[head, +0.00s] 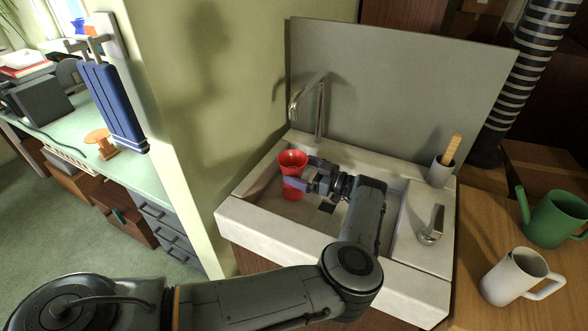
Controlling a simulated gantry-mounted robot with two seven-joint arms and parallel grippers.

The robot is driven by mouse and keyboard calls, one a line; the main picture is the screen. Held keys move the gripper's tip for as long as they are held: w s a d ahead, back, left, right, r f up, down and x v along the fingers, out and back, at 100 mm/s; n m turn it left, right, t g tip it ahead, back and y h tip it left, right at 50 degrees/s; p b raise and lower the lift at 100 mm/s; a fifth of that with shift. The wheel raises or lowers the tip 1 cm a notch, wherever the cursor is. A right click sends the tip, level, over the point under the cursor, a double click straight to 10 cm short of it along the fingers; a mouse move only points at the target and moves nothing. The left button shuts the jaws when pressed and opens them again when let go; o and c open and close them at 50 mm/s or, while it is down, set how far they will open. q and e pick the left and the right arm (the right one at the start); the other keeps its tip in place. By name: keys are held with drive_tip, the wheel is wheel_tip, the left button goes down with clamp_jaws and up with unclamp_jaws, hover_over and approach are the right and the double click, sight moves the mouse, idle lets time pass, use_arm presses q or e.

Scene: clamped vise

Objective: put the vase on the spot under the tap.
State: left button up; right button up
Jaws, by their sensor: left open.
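The red vase (292,158) stands upright in the sink basin, at its left back part, below and slightly left of the tap (320,110). My left gripper (300,172) reaches in from the right of the vase, with its fingers apart at the vase's middle. One finger shows in front of the vase and the other at its back right side. I cannot tell whether they touch it. A small dark square (327,208) shows on the basin floor, partly beside my wrist. No separate marked spot under the tap can be made out. My right gripper is not in view.
The sink (240,222) has raised rims and a grey splashback (400,90) behind. A cup with a wooden handle (442,170) and a lever (433,225) stand on its right. A white mug (512,278) and green watering can (556,218) stand on the wooden counter.

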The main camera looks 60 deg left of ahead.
use_arm(q)
drive_tip(key=b+v, duration=0.1)
drive_tip(key=v, duration=0.4)
idle(0.4)
